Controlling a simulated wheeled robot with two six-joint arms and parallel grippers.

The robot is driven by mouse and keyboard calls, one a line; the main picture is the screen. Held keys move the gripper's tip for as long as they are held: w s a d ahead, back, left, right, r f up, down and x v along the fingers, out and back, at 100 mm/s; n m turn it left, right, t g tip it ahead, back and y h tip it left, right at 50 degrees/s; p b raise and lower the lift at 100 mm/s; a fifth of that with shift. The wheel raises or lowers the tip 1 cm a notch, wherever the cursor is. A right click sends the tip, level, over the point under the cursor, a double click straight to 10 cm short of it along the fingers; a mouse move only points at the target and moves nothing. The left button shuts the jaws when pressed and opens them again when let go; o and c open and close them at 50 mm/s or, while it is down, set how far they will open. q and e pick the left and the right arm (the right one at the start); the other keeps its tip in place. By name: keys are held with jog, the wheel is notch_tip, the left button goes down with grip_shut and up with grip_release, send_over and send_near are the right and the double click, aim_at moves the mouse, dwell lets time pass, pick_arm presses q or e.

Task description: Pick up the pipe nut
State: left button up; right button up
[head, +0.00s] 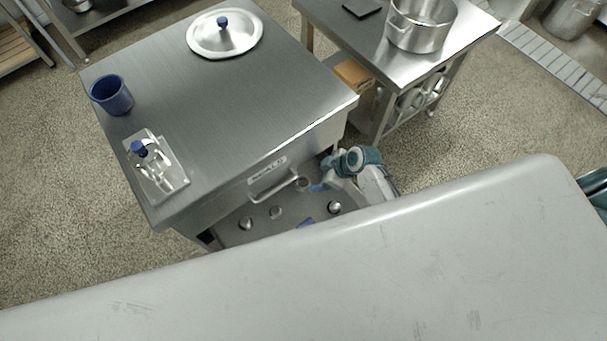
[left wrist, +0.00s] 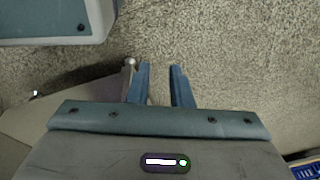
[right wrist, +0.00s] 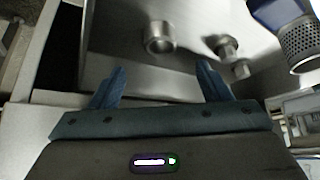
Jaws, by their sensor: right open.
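A short metal ring, which looks like the pipe nut (right wrist: 160,38), lies on a steel surface in the right wrist view. It sits ahead of my right gripper (right wrist: 161,78), between the lines of its two fingers and apart from them. That gripper is open and empty. In the head view my right gripper (head: 318,187) is low at the front of the steel cabinet, beside a small round metal part (head: 303,184). My left gripper (left wrist: 160,68) shows only in the left wrist view, with a narrow gap between its fingers, empty, over the speckled floor.
Metal fittings (right wrist: 228,47) and a blue part with a mesh cylinder (right wrist: 300,42) lie right of the ring. The steel cabinet (head: 240,110) carries a lid (head: 225,46), a blue cup (head: 112,96) and a small tray (head: 177,182). Its handle (head: 272,191) is close to my right gripper.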

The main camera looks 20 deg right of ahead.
aim_at(304, 182)
jog(key=x, duration=0.3)
jog(key=shift+a+f, duration=0.3)
jog(key=shift+a, duration=0.1)
jog(key=shift+w+a+f, duration=0.1)
jog(key=shift+f, duration=0.2)
jog(key=x, duration=0.5)
jog(key=shift+w+f+b, duration=0.1)
jog(key=shift+f+b, duration=0.05)
jog(key=shift+b, duration=0.2)
jog(key=shift+f, duration=0.1)
jog(key=c, duration=0.9)
pick_arm(q)
jog(key=shift+s+d+r, duration=0.1)
jog(key=shift+d+r, duration=0.15)
jog(key=shift+r, duration=0.65)
pick_arm(e)
jog(key=shift+c, duration=1.2)
